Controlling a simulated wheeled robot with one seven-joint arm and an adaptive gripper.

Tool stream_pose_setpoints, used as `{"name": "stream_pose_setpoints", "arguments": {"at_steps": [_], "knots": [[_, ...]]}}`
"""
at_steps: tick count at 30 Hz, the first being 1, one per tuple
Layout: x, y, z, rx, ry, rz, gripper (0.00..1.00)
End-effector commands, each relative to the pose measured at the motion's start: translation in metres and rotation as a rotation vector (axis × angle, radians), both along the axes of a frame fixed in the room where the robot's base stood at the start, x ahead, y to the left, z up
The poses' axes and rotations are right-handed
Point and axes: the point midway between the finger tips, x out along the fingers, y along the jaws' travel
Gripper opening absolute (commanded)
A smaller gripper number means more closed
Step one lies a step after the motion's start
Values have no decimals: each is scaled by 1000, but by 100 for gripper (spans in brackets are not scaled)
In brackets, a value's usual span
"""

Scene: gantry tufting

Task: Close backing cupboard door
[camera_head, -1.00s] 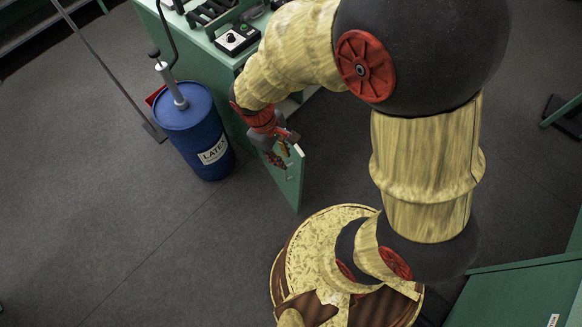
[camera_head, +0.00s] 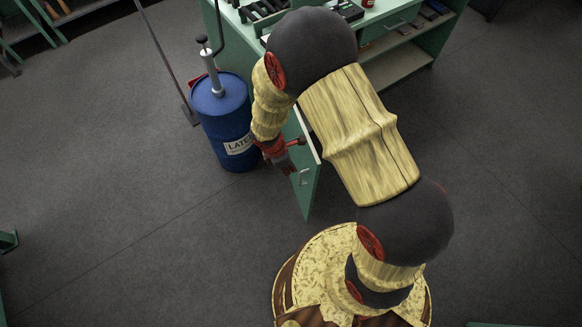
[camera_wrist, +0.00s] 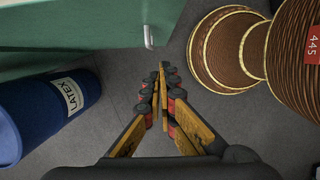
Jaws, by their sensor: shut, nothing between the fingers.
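The cupboard door (camera_head: 309,190) is a narrow green panel that stands open, jutting out from the bench. Its small pale handle (camera_head: 304,178) shows on the door's face, and also in the wrist view (camera_wrist: 148,37). My gripper (camera_head: 290,168) is shut and empty, on the barrel side of the door and close to the handle. In the wrist view my gripper's fingertips (camera_wrist: 164,68) are together below the handle, with floor seen around them. I cannot tell whether my gripper touches the door. My arm hides part of the cupboard and the door's hinge side.
A blue latex barrel (camera_head: 221,125) with a pump stands left of the door, close to my gripper; it also shows in the wrist view (camera_wrist: 40,120). The green bench (camera_head: 228,48) holds tools and has open shelves at right. Floor in front is clear.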

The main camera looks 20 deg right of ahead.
Motion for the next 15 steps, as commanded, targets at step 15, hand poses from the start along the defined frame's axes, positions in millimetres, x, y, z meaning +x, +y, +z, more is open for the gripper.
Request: {"name": "stream_pose_setpoints", "arguments": {"at_steps": [15], "knots": [[2, -42, -65, 1, -3, -7, 0]]}}
